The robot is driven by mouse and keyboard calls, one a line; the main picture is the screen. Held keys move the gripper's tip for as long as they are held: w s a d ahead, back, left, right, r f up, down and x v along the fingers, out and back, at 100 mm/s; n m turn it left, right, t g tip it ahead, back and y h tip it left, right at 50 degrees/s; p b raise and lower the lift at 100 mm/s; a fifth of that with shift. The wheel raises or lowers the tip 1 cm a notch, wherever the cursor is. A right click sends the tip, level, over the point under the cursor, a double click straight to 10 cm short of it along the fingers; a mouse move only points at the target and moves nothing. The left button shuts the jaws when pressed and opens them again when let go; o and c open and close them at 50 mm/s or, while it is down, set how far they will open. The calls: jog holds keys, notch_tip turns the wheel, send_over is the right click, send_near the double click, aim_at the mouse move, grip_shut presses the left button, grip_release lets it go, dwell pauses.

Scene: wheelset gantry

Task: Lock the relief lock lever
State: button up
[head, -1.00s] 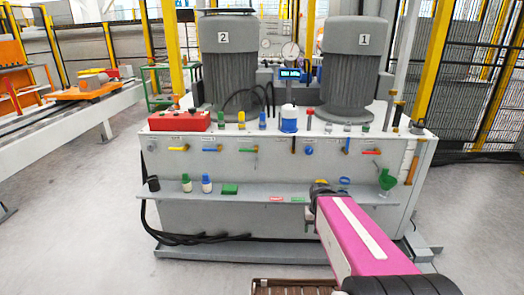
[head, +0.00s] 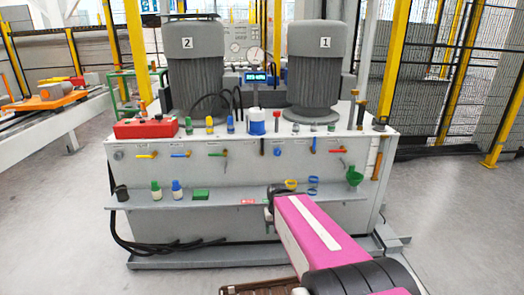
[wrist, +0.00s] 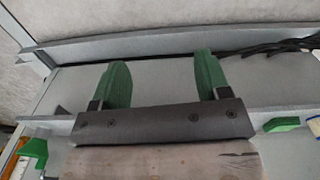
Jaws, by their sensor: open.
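Several small coloured levers sit in a row on the front panel of the grey bench (head: 230,222). They include a yellow lever (head: 146,156), a blue lever (head: 180,155), a green-tipped lever (head: 217,155), an upright blue lever (head: 313,144) and a red lever (head: 337,151). Their labels are too small to read, so I cannot tell which is the relief lock lever. My gripper (wrist: 162,68) is open and empty, its two green fingers apart over a grey surface in the wrist view. In the head view my gripper's end is low, before the bench's shelf, below the levers.
A red box (head: 146,128) and two grey motors stand on top. Black hoses lie at lower left. The floor at right is clear.

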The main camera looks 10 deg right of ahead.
jog(key=shift+w, duration=0.1)
jog(key=c, duration=0.5)
jog(key=shift+w+r, duration=0.15)
jog(key=shift+w, duration=0.15)
jog(key=c, duration=0.5)
jog(key=shift+m+t+y, duration=0.4)
jog(key=shift+t+y, duration=0.2)
jog(key=shift+t, duration=0.2)
jog(key=w+r, duration=0.1)
jog(key=w, duration=0.2)
jog(key=w+d+r, duration=0.1)
jog(key=w+r, duration=0.3)
jog(key=w, duration=0.1)
jog(key=shift+w+d, duration=0.25)
jog(key=shift+w, duration=0.1)
grip_shut()
jog(key=w+d+r+t+y, duration=0.1)
jog(key=w+d+r, duration=0.2)
jog(key=w+r, duration=0.3)
jog(key=w+d+r+t+y, duration=0.1)
jog(key=w+d+r+t, duration=0.1)
jog(key=w+r, duration=0.5)
jog(key=w+d+r+m+t+y, duration=0.1)
jog(key=w+d+r, duration=0.2)
jog(key=w+r, duration=0.4)
notch_tip(320, 180, up, 5)
jog(key=shift+w+d+r, duration=0.1)
jog(key=shift+w+d, duration=0.05)
jog(key=shift+d, duration=0.15)
